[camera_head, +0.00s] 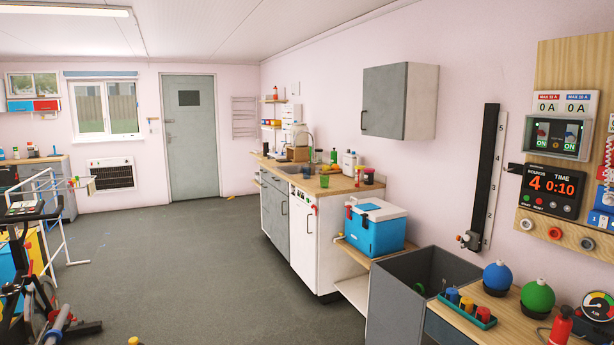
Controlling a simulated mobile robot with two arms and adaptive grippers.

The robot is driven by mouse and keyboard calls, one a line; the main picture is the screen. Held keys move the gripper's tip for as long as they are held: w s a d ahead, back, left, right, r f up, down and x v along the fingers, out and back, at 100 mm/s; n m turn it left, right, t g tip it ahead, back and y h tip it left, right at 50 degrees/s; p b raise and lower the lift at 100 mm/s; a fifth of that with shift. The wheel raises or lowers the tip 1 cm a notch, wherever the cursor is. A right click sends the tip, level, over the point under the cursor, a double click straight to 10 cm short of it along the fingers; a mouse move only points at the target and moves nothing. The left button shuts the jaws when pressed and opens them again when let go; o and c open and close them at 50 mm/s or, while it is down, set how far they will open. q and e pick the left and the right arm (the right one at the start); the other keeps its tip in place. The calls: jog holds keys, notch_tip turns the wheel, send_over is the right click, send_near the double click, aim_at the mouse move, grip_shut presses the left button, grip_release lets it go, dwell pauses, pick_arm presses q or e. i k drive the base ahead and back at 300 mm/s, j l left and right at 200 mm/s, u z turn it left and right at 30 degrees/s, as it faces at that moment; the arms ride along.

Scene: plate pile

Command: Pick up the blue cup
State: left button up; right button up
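I cannot make out a blue cup with certainty. A small blue cylinder (452,296), possibly a cup, stands in a teal tray (446,307) on the wooden bench at the lower right. A yellow cylinder (466,304) and a red one (483,314) stand beside it in the tray. On the far counter I see a green cup-like thing (324,181) and a dark jar with a red lid (368,177). Neither of my grippers shows in the view.
A grey open bin (395,290) stands left of the bench. A blue cooler (375,232) with a white lid sits on a low shelf. Blue (497,277) and green (537,298) round objects stand behind the tray. The grey floor (200,270) is clear in the middle.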

aim_at(306, 171)
jog(key=i+l+z, duration=0.2)
jog(key=i+l, duration=0.3)
jog(key=i+l+z, duration=0.2)
jog(key=i+l, duration=0.25)
jog(key=i+u, duration=0.4)
jog(key=i, duration=0.2)
jog(key=i+l+u, duration=0.35)
jog(key=i, duration=0.2)
jog(key=i+j+u, duration=0.1)
jog(key=i, duration=0.55)
jog(key=i+j, duration=0.2)
jog(key=i, duration=0.5)
jog(key=j+u, duration=0.05)
